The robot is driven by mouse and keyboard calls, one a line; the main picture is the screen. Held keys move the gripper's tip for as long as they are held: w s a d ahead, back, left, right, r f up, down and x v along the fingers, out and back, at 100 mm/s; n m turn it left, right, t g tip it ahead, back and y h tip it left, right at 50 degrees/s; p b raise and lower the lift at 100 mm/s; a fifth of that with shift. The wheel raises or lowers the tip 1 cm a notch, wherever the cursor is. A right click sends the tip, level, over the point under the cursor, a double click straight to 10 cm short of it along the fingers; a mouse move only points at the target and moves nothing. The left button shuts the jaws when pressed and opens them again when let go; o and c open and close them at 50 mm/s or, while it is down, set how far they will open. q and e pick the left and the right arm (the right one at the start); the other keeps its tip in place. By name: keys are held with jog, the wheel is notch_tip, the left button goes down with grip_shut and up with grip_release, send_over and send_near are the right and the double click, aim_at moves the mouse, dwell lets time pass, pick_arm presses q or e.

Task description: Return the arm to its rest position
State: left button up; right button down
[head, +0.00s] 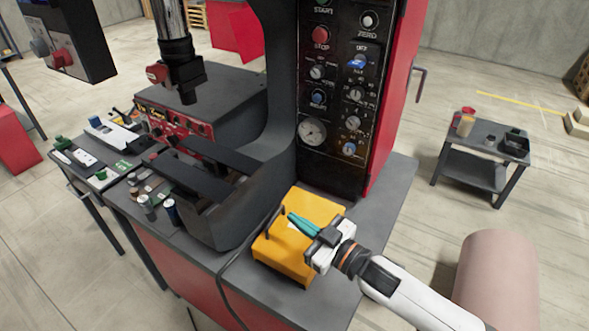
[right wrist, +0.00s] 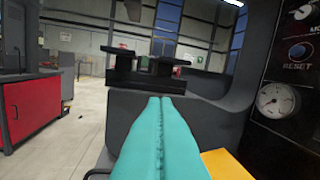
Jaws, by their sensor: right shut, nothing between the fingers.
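My right arm (head: 410,295) comes in from the lower right in the head view. Its gripper (head: 294,217) has teal fingers pressed together, with nothing between them. In the head view it appears over the yellow box (head: 276,252) on the machine's grey table; I cannot tell the exact height above it. In the right wrist view the shut teal fingers (right wrist: 155,102) point towards the dark machine body, and a corner of the yellow box (right wrist: 228,163) shows at the lower right. My left gripper is in neither view.
The machine's control panel (head: 345,90) with knobs and a gauge stands just behind the gripper. A black cable (head: 236,262) runs beside the yellow box. Small items crowd the side table (head: 85,172) at left. A grey cart (head: 472,172) stands at right, with open floor around it.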

jog(key=s+d+f+m+g+h, duration=0.35)
jog(key=s+d, duration=0.25)
jog(key=s, duration=0.3)
jog(key=s+d+f+m+g+h, duration=0.3)
jog(key=s+d+f+h, duration=0.2)
jog(key=s, duration=0.3)
jog(key=s+d+f+m+g+h, duration=0.3)
jog(key=s+d+f+h, duration=0.25)
jog(key=s, duration=0.35)
notch_tip(320, 180, down, 25)
jog(key=g, duration=0.1)
jog(key=s+d+f+g, duration=0.1)
jog(key=s+d+f, duration=0.2)
jog(key=s+f, duration=1.4)
jog(key=shift+d+n+y+b, duration=0.15)
jog(key=shift+n+y+b, duration=0.15)
jog(key=shift+n, duration=0.15)
jog(key=shift+g, duration=0.25)
